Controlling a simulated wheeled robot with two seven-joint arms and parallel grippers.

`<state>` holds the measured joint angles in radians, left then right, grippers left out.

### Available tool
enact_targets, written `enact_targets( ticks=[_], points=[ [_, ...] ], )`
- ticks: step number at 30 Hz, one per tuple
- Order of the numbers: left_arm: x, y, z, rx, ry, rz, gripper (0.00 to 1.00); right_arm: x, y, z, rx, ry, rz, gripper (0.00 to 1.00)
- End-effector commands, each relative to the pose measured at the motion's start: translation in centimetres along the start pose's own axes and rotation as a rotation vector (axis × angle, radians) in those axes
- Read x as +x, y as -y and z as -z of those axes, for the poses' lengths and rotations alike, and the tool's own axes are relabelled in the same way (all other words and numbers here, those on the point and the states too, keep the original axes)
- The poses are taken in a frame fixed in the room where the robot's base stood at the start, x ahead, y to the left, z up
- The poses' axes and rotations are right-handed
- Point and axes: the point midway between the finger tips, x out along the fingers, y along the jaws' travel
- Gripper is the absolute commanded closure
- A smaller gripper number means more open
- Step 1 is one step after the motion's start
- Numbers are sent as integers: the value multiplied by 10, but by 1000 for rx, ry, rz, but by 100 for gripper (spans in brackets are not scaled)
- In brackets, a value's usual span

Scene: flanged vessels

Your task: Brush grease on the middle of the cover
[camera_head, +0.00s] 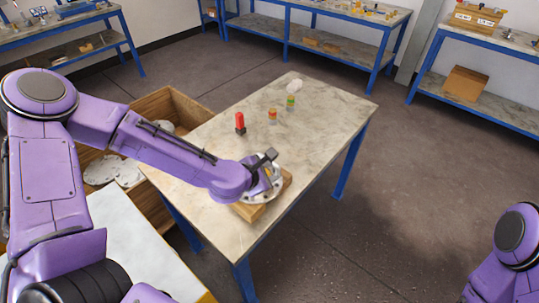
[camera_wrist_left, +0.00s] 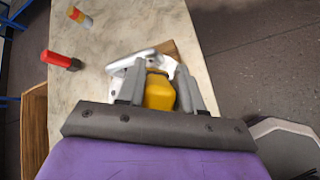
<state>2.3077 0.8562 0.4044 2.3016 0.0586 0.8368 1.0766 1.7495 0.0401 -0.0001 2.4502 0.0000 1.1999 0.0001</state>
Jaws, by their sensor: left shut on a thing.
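The cover (camera_head: 276,190), a pale grey round flange, lies on a wooden block (camera_head: 249,212) near the front of the marble-topped table. My left gripper (camera_head: 268,168) is over the cover and hides much of it. In the left wrist view its fingers (camera_wrist_left: 160,92) are shut on a yellow thing (camera_wrist_left: 158,93), which looks like the brush's handle. Its bristles are hidden, so I cannot tell whether they touch the cover. Part of the cover (camera_wrist_left: 122,64) shows beyond the fingers. My right gripper is out of view.
On the table (camera_head: 325,110) stand a red-topped item (camera_head: 240,123), a small orange-topped item (camera_head: 272,115) and a green one (camera_head: 290,102). A white crumpled thing (camera_head: 295,86) lies at the back. A wooden crate (camera_head: 183,106) with flanges is at the left. The table's right side is clear.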

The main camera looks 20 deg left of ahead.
Motion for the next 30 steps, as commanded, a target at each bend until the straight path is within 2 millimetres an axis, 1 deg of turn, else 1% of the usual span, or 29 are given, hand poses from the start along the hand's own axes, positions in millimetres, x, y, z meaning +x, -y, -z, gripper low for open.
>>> enact_targets(
  ticks=[1,18,22,30],
  points=[
    [-9,-8,-11,2,6,-4,94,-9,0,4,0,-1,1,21],
    [-37,-28,-47,10,12,5,94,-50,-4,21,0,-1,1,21],
    [-40,-30,-51,11,12,7,94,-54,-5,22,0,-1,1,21],
    [-39,-29,-51,12,12,7,94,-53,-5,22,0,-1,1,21]
  ],
)
